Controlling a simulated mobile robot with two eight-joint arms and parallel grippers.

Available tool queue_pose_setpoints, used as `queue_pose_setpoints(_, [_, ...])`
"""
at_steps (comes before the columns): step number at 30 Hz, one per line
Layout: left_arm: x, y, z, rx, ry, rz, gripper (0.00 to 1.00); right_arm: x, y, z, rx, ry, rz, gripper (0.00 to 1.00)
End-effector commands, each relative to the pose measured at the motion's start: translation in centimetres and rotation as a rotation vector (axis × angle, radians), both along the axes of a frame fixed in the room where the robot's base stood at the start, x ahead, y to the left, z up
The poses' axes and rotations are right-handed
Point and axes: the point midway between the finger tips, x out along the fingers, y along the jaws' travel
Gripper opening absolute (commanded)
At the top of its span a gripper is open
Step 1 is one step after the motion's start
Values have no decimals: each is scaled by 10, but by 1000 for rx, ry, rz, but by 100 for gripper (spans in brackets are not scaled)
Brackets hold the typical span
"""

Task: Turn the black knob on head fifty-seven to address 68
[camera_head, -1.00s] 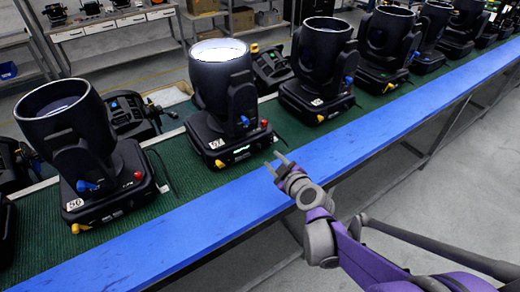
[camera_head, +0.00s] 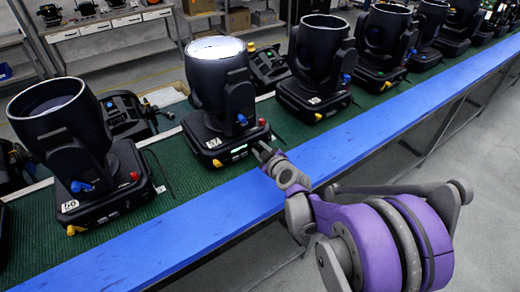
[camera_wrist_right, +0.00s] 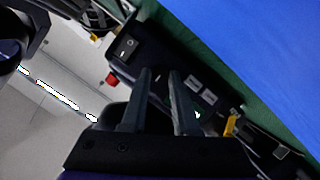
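The lit head (camera_head: 222,95) stands on the green-topped line, its lens glowing white. Its white tag (camera_head: 213,144) is too small to read surely but may be 57. Its base has a red knob (camera_head: 262,122), a yellow knob (camera_head: 217,163) and a small lit display (camera_head: 238,151). My right gripper (camera_head: 262,150) is at the front of this base. In the right wrist view its two fingers (camera_wrist_right: 161,72) are apart with nothing between them, over the dark base, between the red knob (camera_wrist_right: 112,78) and yellow knob (camera_wrist_right: 230,124). I cannot make out the black knob. My left gripper is out of view.
A similar head (camera_head: 62,120) stands to the left and another (camera_head: 320,65) to the right, with several more beyond. A blue rail (camera_head: 330,155) runs along the near edge of the line. Grey floor (camera_head: 480,150) is open at right.

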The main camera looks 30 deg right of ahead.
Motion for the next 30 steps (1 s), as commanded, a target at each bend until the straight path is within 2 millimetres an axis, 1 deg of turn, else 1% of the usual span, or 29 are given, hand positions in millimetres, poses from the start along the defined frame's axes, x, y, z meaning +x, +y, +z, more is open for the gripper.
queue_pose_setpoints(1, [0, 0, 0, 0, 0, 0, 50, 0, 0, 0, 0, 0, 0, 16])
queue_pose_setpoints(3, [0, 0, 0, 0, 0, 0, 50, 0, 0, 0, 0, 0, 0, 3])
queue_pose_setpoints(4, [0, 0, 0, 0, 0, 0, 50, 0, 0, 0, 0, 0, 0, 0])
queue_pose_setpoints(13, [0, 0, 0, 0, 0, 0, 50, 0, 0, 0, 7, 1, 0, 0])
queue_pose_setpoints(17, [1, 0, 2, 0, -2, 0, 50, 0, -1, 1, 35, 4, 0, 0])
queue_pose_setpoints(23, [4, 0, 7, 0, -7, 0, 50, 0, -2, 2, 138, 10, -1, 0])
queue_pose_setpoints(30, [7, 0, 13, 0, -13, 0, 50, 0, -4, 2, 344, 27, 0, 0])
